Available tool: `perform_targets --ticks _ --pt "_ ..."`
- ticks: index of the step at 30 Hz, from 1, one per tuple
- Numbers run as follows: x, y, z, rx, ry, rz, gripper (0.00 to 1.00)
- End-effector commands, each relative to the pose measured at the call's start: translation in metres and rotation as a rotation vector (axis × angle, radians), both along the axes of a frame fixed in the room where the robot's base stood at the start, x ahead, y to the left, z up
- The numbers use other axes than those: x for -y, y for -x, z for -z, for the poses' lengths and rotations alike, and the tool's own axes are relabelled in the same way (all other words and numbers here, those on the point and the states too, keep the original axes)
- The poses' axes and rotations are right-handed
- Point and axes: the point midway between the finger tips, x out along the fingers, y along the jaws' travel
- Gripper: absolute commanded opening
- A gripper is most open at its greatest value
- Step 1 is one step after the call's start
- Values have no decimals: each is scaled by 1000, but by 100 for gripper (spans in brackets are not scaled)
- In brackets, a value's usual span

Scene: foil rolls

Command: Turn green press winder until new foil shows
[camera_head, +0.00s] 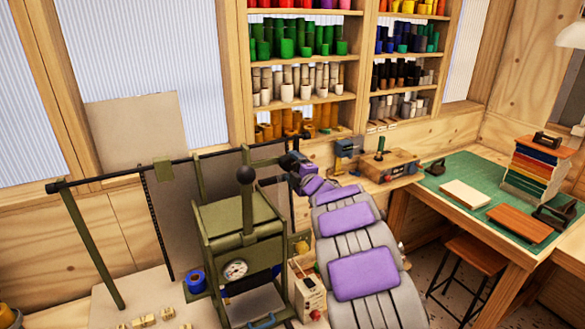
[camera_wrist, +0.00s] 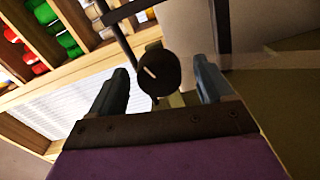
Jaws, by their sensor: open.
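My gripper (camera_head: 288,161) is behind and right of the press top, near the bar's right end. In the wrist view my gripper (camera_wrist: 160,78) is open, its two fingers apart. A dark round knob (camera_wrist: 158,74) with a pale line shows between them, possibly the winder; I cannot tell whether they touch it. No foil face is clearly readable.
Shelves of coloured rolls (camera_head: 305,60) line the back wall. A blue spool (camera_head: 195,281) and small brass blocks (camera_head: 168,313) lie left of the press. A green-matted table (camera_head: 480,180) and a stool (camera_head: 475,256) stand at right. Grey-brown sheets (camera_head: 185,205) hang behind the press.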

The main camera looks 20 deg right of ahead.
Motion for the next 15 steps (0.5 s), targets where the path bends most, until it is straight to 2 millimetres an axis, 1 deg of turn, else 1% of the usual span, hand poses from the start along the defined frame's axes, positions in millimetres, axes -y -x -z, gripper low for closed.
perform_targets --ticks 12,15 --pt "5 62 2 -6 -1 5 80" --pt "6 79 0 -3 1 5 80"
